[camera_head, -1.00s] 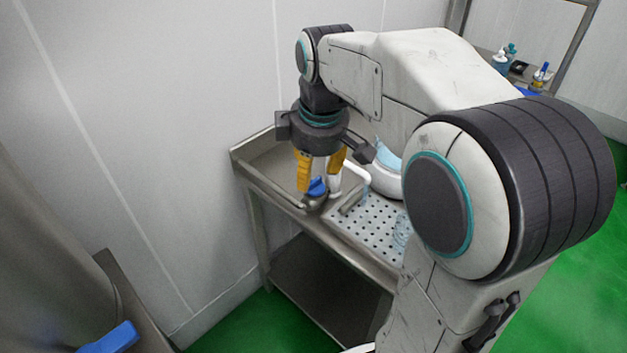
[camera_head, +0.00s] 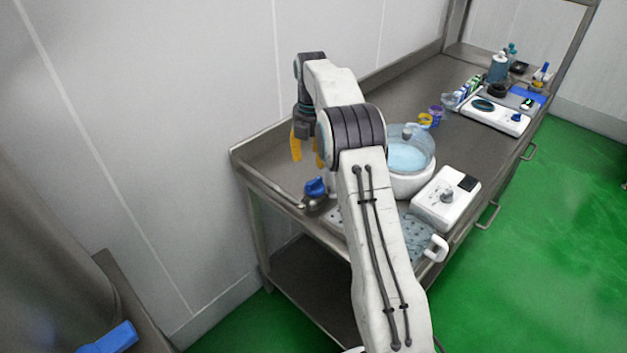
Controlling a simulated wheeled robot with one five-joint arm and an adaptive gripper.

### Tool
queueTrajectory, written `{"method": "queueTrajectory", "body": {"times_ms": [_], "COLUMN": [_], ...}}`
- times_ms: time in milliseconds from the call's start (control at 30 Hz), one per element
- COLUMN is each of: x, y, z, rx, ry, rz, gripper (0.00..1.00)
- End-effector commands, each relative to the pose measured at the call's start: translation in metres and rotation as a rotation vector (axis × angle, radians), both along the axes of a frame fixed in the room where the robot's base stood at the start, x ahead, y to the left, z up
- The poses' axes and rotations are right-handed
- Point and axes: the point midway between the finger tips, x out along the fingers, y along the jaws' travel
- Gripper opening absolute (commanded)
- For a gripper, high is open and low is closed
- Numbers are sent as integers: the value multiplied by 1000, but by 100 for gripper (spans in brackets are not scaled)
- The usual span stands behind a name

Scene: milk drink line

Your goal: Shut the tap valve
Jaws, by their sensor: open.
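The tap valve's blue handle (camera_head: 315,187) is near the front left of the steel table, on top of a metal fitting. My gripper (camera_head: 307,155) points down with its yellow fingers apart and nothing seen between them. It is up and slightly left of the blue handle in the picture, apart from it. My arm hides part of the right finger and the area right of the handle. I cannot tell from the handle whether the valve is open or shut.
A bowl of pale blue liquid (camera_head: 408,158) and a white box with a knob (camera_head: 446,198) stand right of my arm. Another blue lever (camera_head: 110,338) is at lower left.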

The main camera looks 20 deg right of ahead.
Motion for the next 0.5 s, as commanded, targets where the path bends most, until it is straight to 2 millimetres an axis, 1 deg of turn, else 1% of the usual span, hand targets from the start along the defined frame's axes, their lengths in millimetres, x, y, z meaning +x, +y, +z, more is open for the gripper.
{"method": "queueTrajectory", "body": {"times_ms": [33,100,367,500], "x": [4,7,11,11], "y": [-3,-6,-11,-11], "z": [-9,-17,-35,-50], "rx": [1,1,4,5], "ry": [7,13,27,30], "rz": [31,69,137,141], "gripper": [46,46,46,46]}}
